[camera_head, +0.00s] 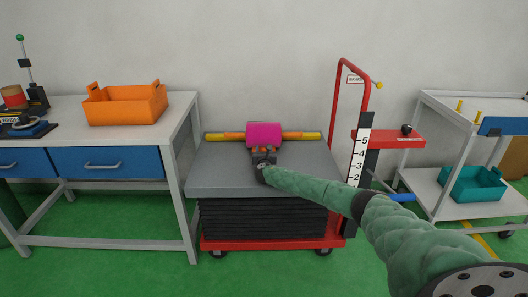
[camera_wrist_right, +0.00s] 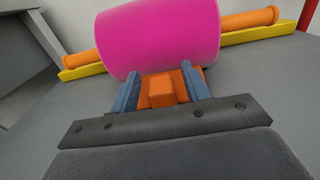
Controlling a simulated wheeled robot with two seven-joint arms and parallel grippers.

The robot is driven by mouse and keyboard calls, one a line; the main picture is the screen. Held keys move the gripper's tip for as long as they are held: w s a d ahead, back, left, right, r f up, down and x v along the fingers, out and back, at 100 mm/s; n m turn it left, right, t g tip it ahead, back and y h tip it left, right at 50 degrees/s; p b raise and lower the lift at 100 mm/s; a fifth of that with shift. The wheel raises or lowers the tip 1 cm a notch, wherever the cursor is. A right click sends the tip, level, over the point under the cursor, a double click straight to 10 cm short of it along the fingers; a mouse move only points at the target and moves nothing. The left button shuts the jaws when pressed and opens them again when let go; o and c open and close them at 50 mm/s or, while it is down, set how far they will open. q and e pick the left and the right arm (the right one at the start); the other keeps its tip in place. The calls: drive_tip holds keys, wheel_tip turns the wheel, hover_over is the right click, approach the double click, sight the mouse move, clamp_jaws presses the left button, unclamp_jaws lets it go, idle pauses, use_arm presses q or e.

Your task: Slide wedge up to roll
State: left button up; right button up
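The magenta roll (camera_head: 264,134) lies across the back of the grey lift table top (camera_head: 310,178), with an orange core out of both ends. The roll fills the top of the right wrist view (camera_wrist_right: 158,38). The orange wedge (camera_wrist_right: 161,92) is on the table in front of the roll, right by its near side; I cannot tell if they touch. My right gripper (camera_wrist_right: 160,90) has its two blue-grey fingers on either side of the wedge's raised block and appears shut on it. In the head view this gripper (camera_head: 264,154) hides most of the wedge. My left gripper is out of view.
A yellow bar (camera_head: 213,137) runs beneath the roll's core. The lift's red handle frame (camera_head: 338,95) and number scale (camera_head: 359,155) stand to the right. A workbench with an orange bin (camera_head: 126,105) is left, a cart with a teal bin (camera_head: 473,186) right. The tabletop's front left is clear.

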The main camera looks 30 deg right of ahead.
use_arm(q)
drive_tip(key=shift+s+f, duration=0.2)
use_arm(e)
drive_tip(key=shift+s, duration=0.1)
drive_tip(key=shift+s+a, duration=0.1)
drive_tip(key=shift+s, duration=0.05)
drive_tip(key=shift+s+a, duration=0.2)
drive_tip(key=shift+s, duration=0.1)
drive_tip(key=shift+p+v, duration=0.35)
drive_tip(key=shift+v, duration=0.55)
drive_tip(key=v, duration=0.3)
drive_tip(key=shift+s, duration=0.2)
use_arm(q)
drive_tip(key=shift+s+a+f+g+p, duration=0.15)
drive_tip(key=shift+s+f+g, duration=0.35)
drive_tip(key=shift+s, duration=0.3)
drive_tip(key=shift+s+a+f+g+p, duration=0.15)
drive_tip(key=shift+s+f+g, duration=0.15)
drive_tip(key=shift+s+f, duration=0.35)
use_arm(e)
drive_tip(key=shift+s+a, duration=0.45)
drive_tip(key=shift+s, duration=0.1)
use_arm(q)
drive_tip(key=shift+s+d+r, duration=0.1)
